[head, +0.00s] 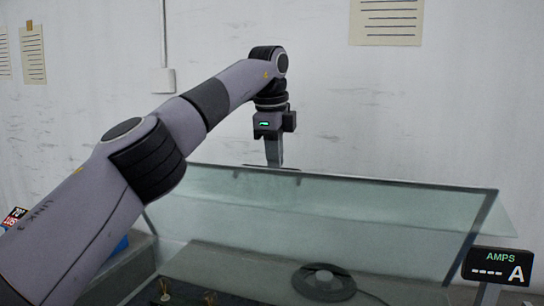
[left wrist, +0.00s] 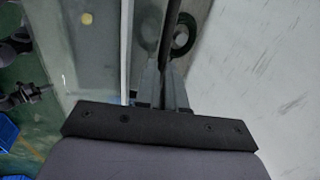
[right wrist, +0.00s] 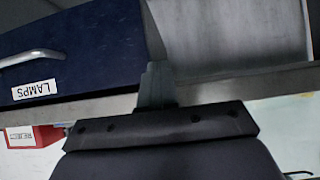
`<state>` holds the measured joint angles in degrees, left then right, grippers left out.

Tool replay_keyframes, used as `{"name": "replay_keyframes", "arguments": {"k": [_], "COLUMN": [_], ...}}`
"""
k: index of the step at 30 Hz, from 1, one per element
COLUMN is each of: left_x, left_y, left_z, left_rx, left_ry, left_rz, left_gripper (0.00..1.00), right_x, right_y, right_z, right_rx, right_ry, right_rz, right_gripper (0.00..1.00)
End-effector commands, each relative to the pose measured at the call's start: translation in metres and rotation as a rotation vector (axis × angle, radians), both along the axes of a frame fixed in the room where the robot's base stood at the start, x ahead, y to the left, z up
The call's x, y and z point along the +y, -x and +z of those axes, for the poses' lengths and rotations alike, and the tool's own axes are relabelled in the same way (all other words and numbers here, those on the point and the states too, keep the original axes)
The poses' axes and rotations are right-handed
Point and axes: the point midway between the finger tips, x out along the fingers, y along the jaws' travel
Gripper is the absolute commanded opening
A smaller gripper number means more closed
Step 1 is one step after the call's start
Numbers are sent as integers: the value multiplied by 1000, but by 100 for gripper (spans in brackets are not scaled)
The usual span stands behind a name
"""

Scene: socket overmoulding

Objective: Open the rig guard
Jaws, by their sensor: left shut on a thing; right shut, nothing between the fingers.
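The rig guard (head: 340,215) is a clear, greenish panel with a dark frame edge, standing tilted across the lower middle of the head view. My left gripper (head: 273,160) points down at the guard's top edge. In the left wrist view the left fingers (left wrist: 163,88) are shut on a dark bar (left wrist: 170,35) along that edge. The fingertips are partly hidden behind the edge in the head view. In the right wrist view my right gripper (right wrist: 154,85) is shut and empty, away from the guard.
An AMPS display (head: 497,267) stands at the guard's right end. A dark ring-shaped part (head: 324,283) shows through the panel. A blue drawer (right wrist: 90,50) labelled LAMPS and a red box (right wrist: 35,136) show in the right wrist view.

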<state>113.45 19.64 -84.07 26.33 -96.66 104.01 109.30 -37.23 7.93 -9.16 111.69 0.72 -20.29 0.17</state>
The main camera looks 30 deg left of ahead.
Motion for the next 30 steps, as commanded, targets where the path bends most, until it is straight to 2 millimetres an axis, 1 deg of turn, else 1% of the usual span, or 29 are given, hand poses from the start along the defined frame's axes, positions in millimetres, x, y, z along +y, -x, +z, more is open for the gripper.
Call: {"name": "replay_keyframes", "arguments": {"k": [1, 22, 24, 25, 26, 30], "left_x": [0, 0, 0, 0, 1, 1], "left_y": [-4, -7, -7, -6, -6, -6], "left_z": [-19, -18, -18, -18, -17, -15], "left_rx": [25, 26, 26, 26, 26, 24], "left_ry": [-3, -2, -2, -2, -2, -1], "left_rz": [5, 2, 2, 2, 2, 0], "left_gripper": [0, 0, 25, 34, 38, 38], "right_x": [0, -1, -1, -1, -1, -1], "right_y": [0, 0, 1, 1, 2, -1], "right_z": [-2, -2, -2, -2, -2, 0], "right_rx": [1, 1, 2, 3, 4, -3], "right_ry": [0, 1, 2, 2, 2, 3], "right_rz": [0, 1, 1, 1, 1, 1], "right_gripper": [0, 0, 0, 0, 0, 0]}}
